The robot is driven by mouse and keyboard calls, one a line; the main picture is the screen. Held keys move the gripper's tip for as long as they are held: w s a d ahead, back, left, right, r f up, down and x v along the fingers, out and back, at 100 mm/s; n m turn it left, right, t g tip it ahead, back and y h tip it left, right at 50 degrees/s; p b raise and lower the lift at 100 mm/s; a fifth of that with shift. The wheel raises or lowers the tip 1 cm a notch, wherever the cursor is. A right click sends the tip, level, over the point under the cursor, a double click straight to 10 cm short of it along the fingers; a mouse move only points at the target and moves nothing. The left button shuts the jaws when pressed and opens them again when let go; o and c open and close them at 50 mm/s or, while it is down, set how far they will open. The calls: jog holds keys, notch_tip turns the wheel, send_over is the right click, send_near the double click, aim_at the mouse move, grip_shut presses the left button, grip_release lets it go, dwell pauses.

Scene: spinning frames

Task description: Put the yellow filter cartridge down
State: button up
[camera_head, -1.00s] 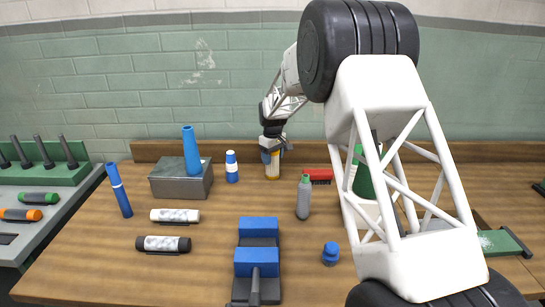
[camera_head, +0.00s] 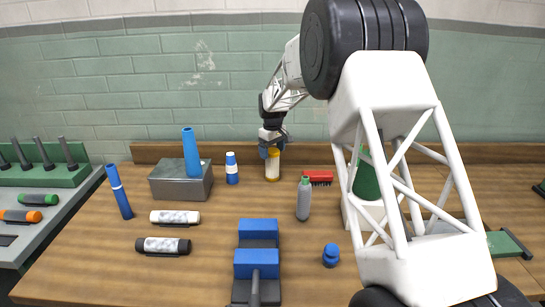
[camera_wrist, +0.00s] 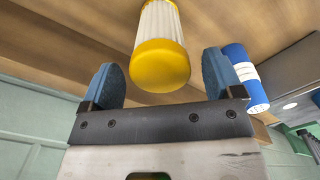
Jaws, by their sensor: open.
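The yellow filter cartridge (camera_head: 272,168) stands upright on the wooden table near its back edge, with a yellow cap and a white pleated body. In the wrist view the cartridge (camera_wrist: 160,50) shows its yellow end between and just beyond my two blue finger pads. My gripper (camera_head: 270,148) is directly above and around its top in the head view. In the wrist view my gripper (camera_wrist: 160,82) is open, with a gap on each side of the cartridge.
A blue and white bottle (camera_head: 232,168) stands close left of the cartridge, beside a grey metal block (camera_head: 181,182). Bare table (camera_head: 215,250) is in front.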

notch_tip(320, 180, up, 9)
jog(key=shift+f, duration=0.2)
dwell(1.0)
jog(key=shift+s+d+r, duration=0.2)
jog(key=shift+s, duration=0.05)
jog(key=s+d+r+m, duration=0.1)
jog(key=s+d+r, duration=0.3)
jog(key=s, duration=0.6)
jog(key=s+d+r+m+t, duration=0.1)
jog(key=s+d+r+m, duration=0.2)
jog(key=s, duration=0.6)
jog(key=s+d+r, duration=0.4)
jog(key=s+d, duration=0.1)
jog(key=s, duration=0.5)
jog(key=s+d+f+m, duration=0.1)
jog(key=s+d+f, duration=0.1)
jog(key=s, duration=0.9)
jog(key=s+d+f+m+t, duration=0.1)
jog(key=s+d+f+m, duration=0.1)
jog(key=s, duration=0.9)
jog(key=s+d+f+m, duration=0.2)
jog(key=s+f, duration=0.1)
jog(key=s, duration=0.8)
jog(key=shift+f+t, duration=0.3)
